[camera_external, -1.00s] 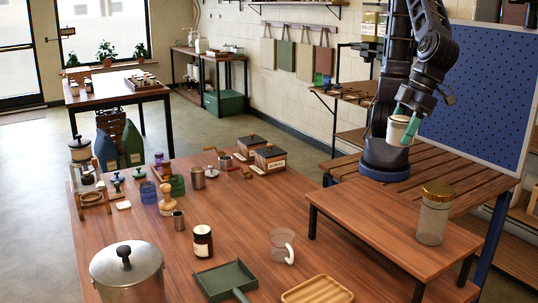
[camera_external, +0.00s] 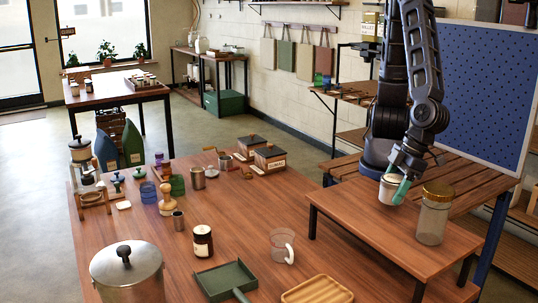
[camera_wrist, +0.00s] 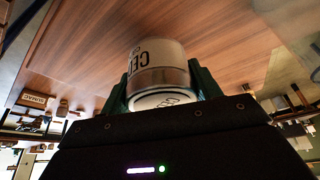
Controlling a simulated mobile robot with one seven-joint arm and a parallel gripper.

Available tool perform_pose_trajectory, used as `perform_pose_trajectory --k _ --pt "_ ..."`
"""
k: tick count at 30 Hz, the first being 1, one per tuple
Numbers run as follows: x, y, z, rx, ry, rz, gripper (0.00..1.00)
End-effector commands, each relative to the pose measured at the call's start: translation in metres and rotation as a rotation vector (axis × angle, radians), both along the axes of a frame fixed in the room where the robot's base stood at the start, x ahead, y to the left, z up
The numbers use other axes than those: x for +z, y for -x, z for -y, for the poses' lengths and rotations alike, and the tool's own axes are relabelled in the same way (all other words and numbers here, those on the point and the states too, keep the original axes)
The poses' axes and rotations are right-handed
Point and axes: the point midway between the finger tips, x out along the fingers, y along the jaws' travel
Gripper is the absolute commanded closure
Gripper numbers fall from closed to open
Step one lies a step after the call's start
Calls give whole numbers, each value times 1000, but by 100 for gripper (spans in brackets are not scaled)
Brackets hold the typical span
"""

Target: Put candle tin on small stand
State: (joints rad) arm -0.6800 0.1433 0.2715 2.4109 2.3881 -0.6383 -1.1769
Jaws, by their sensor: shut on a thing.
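The candle tin (camera_external: 391,190) is a small white-labelled cylinder with a metallic band. My gripper (camera_external: 396,188) is shut on it, with green fingers on both sides. In the wrist view the tin (camera_wrist: 157,68) sits between the fingers (camera_wrist: 160,85), its label facing the camera. The small stand (camera_external: 390,233) is a low wooden-topped table with dark legs on the right. The tin is over the stand's rear part, low and close to its top. I cannot tell whether it touches the surface.
A glass jar with a gold lid (camera_external: 433,215) stands on the stand just right of the tin. The stand's left and front top is clear. The large table (camera_external: 150,235) holds a steel pot (camera_external: 127,275), a glass mug (camera_external: 283,246), a green dustpan (camera_external: 226,280) and a wooden tray (camera_external: 317,291).

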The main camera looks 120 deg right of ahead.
Motion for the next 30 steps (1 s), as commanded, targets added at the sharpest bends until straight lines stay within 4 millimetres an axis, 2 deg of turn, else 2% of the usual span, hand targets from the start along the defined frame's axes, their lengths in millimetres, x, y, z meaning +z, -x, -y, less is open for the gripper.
perform_pose_trajectory --k 3,7,21,22,24,30 --pt "-16 0 0 3 3 -2 64" --pt "-28 0 0 0 2 -2 64" --pt "-34 0 0 0 1 0 64" --pt "-33 0 0 0 1 0 32" --pt "-33 0 0 0 1 0 18" --pt "-33 0 0 0 1 0 16"
